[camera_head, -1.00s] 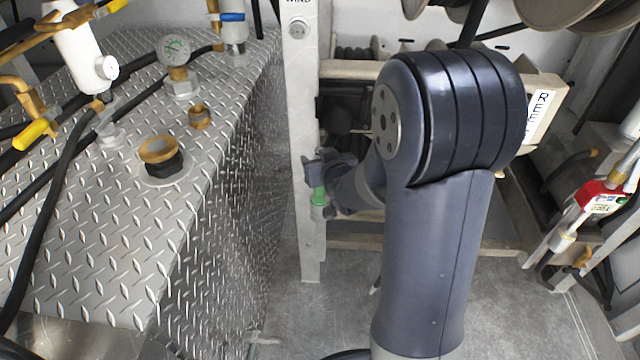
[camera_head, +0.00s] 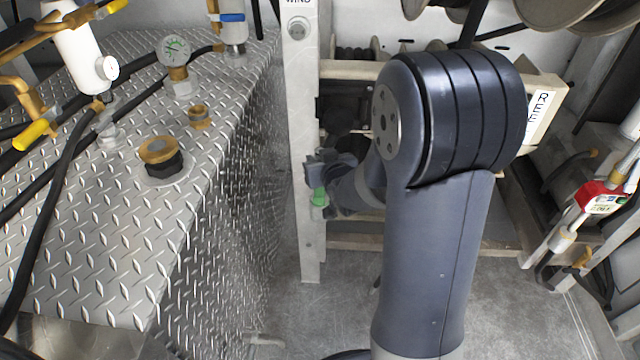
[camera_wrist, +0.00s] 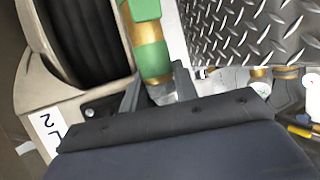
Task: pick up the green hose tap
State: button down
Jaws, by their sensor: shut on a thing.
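The green hose tap (camera_wrist: 153,57) has green and brass bands and stands upright in the wrist view, running up past the top edge. In the head view its green part (camera_head: 319,197) shows beside the pale post, at the tip of my arm. My gripper (camera_wrist: 158,88) has a finger on each side of the tap's lower end and is shut on it. My gripper also shows small in the head view (camera_head: 318,170). The gripper body hides whatever is below the tap in the wrist view.
A black hose reel (camera_wrist: 85,40) in a beige frame is close on the left in the wrist view. The tread-plate bench (camera_head: 100,250) with fittings and hoses stands at the left in the head view. The pale upright post (camera_head: 306,130) is right beside my gripper. The grey floor is open.

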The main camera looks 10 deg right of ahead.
jog(key=shift+r, duration=0.1)
notch_tip(320, 180, up, 10)
jog(key=p, duration=0.3)
dwell(0.3)
